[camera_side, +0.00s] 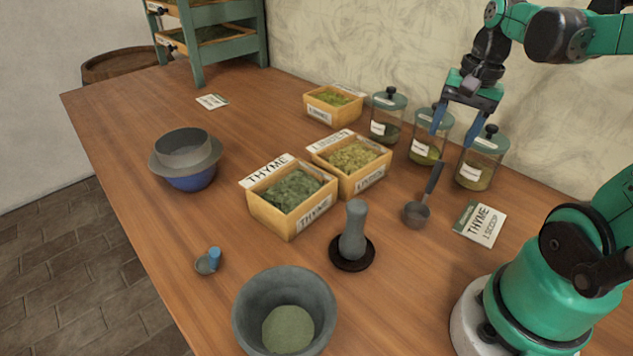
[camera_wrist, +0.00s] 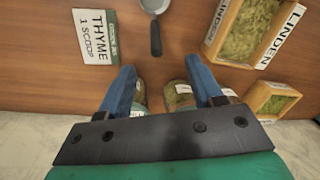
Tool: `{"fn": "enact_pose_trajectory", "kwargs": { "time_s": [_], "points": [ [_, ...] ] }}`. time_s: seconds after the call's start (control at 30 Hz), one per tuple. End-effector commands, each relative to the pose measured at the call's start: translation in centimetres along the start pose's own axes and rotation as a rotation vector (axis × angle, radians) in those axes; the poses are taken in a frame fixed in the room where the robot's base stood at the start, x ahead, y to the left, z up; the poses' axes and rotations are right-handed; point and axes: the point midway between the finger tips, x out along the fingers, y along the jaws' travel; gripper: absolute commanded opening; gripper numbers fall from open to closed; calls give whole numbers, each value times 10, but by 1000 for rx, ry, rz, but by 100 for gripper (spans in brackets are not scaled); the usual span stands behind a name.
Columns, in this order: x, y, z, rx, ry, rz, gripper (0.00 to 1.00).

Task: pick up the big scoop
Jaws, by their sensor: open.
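The big scoop (camera_side: 418,212) is a grey metal ladle with a dark handle. It lies on the table between the linden box and the thyme card, its handle pointing toward the jars. In the wrist view the scoop (camera_wrist: 155,8) shows at the top centre, with its dark handle pointing down between my fingers. My gripper (camera_side: 454,136) is open and empty, its blue fingers pointing down, above the jars and well above the table. In the wrist view my gripper (camera_wrist: 166,88) has its fingers spread wide, and the scoop is apart from them.
Lidded glass jars (camera_side: 480,160) stand along the wall beneath my gripper. A thyme card (camera_side: 480,223) lies right of the scoop. A linden box (camera_side: 350,165), a thyme box (camera_side: 290,197), a pestle on a dark stand (camera_side: 353,235) and a mortar (camera_side: 285,312) stand left. A small blue-handled scoop (camera_side: 208,261) lies further left.

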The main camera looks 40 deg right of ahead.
Motion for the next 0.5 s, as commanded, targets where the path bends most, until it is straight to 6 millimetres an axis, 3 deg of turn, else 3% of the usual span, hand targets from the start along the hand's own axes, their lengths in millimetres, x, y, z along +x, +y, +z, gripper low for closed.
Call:
{"fn": "enact_pose_trajectory", "kwargs": {
  "time_s": [0.2,0.5],
  "points": [
    [36,4,0,-3,2,0,59],
    [56,5,0,-5,3,0,59]
  ]
}}
